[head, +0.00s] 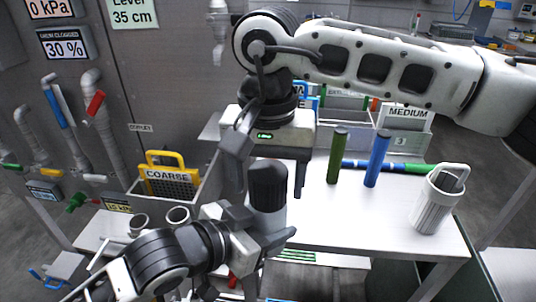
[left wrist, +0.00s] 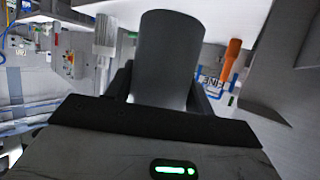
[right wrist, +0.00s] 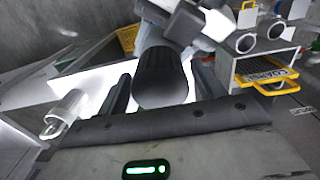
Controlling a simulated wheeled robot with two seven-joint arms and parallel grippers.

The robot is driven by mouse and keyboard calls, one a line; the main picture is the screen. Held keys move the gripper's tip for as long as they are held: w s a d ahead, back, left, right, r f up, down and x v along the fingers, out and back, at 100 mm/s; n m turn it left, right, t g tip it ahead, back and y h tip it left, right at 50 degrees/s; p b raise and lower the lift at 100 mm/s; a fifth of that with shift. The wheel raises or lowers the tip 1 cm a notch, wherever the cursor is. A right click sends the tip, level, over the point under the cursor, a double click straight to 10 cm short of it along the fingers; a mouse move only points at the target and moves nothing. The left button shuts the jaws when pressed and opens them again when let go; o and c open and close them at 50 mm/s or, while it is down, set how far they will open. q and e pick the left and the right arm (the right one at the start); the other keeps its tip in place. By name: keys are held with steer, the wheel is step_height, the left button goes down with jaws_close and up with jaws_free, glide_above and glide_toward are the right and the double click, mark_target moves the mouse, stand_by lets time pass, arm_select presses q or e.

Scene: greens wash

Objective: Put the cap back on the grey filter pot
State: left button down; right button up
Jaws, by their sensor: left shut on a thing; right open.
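The grey filter pot (head: 268,218) is held upright by my left gripper (head: 262,238) near the front of the white table. It also shows as a grey cylinder (left wrist: 168,58) between the left fingers in the left wrist view. The dark ribbed cap (head: 267,180) sits on top of the pot; I cannot tell how firmly it is seated. My right gripper (head: 268,192) is above, pointing down, open, with its fingers on either side of the cap. In the right wrist view the cap (right wrist: 163,80) lies between the fingers with gaps beside it.
A white ribbed beaker (head: 436,205) with a handle stands at the right. A green cylinder (head: 337,155) and a blue cylinder (head: 378,158) stand behind, near a lying blue-green rod (head: 400,167). Bins (head: 405,125) stand at the back. A yellow COARSE frame (head: 168,174) is at left.

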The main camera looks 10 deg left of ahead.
steer(key=shift+f, duration=0.5)
steer(key=c, duration=1)
steer(key=m, duration=1.6)
